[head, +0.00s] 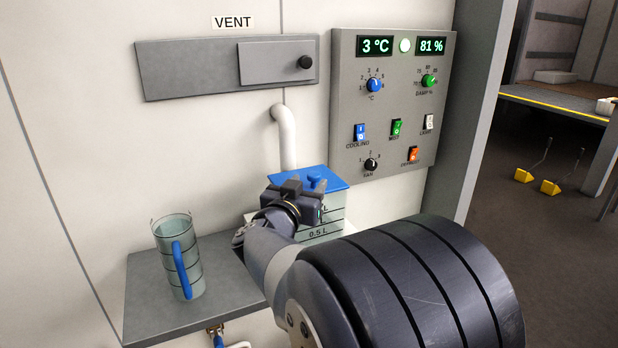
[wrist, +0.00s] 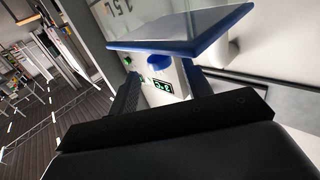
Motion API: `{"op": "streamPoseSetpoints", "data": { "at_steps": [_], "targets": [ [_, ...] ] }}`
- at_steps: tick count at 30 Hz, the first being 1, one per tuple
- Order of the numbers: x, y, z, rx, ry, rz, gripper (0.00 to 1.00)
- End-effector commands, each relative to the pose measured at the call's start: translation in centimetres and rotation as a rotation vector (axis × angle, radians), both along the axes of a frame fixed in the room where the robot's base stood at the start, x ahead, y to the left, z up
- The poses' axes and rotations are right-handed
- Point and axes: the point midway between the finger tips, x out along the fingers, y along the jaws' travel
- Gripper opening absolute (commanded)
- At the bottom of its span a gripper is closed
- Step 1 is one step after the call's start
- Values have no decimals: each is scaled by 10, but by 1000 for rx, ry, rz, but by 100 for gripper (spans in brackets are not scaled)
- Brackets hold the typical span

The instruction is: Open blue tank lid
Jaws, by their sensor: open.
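The tank (head: 330,215) is a clear box with litre marks, standing on the shelf under a white pipe. My gripper (head: 304,196) is in front of the tank at about lid height and hides part of both. In the wrist view, the picture is turned over; the lid's edge (wrist: 180,48) crosses the top. Nothing is held.
A clear jug (head: 168,262) with a blue handle stands on the grey shelf (head: 150,315), left of the tank. A control panel (head: 350,100) with dials and switches is on the wall behind, right. A vent slide (head: 200,68) is above. A blue-handled tap (head: 218,338) sits below the shelf.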

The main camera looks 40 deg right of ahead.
Motion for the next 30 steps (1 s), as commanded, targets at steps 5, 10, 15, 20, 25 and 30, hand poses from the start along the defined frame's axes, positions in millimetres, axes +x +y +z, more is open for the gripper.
{"op": "streamPoseSetpoints", "data": {
  "at_steps": [5, 10, 15, 20, 25, 30],
  "targets": [
    [16, -27, -1, 0, 0, -2, 47],
    [24, -40, 0, 1, -1, 0, 47],
    [27, -43, 0, 0, 0, 2, 47],
    [27, -42, 0, 0, 0, 2, 47],
    [26, -42, 0, 0, 0, 2, 34],
    [26, -42, 0, 0, 0, 2, 20]
  ]
}}
